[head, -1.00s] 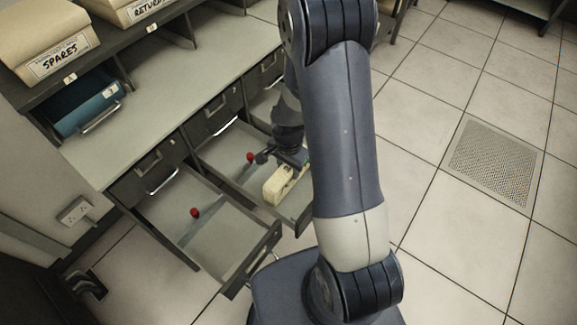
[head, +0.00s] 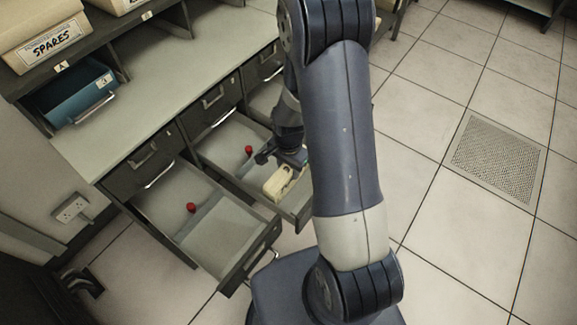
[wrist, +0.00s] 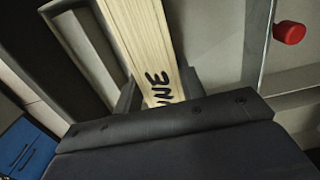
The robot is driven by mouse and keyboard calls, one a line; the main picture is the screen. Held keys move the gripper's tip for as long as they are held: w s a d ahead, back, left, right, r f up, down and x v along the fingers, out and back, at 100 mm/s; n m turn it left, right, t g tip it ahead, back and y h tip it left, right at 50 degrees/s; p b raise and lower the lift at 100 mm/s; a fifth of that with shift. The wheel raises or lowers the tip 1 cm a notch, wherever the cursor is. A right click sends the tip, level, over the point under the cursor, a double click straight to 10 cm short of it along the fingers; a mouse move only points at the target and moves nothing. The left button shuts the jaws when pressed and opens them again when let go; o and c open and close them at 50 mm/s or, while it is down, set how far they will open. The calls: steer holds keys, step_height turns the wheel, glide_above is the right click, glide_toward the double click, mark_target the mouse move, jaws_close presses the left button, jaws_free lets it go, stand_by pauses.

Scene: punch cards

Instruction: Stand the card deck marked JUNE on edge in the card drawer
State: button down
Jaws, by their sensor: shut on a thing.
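My gripper (head: 281,164) is shut on the cream card deck (head: 278,183). In the wrist view the deck (wrist: 147,40) stands between the two fingers, and the letters "UNE" show on its face; the first letter is hidden. In the head view the deck is over or inside the right open card drawer (head: 233,136), close to its front end. I cannot tell whether it touches the drawer floor. My arm hides part of the right side of this drawer.
A second open drawer (head: 225,240) is to the left. A red knob (head: 248,149) is in the right drawer, another (head: 191,207) in the left. A blue tray (head: 80,92) and a SPARES box (head: 45,45) are at upper left. The pale counter (head: 150,100) is clear.

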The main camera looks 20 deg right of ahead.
steer(key=shift+f, duration=0.45)
steer(key=c, duration=0.8)
jaws_free()
step_height(320, 180, up, 11)
steer(key=shift+f, duration=0.1)
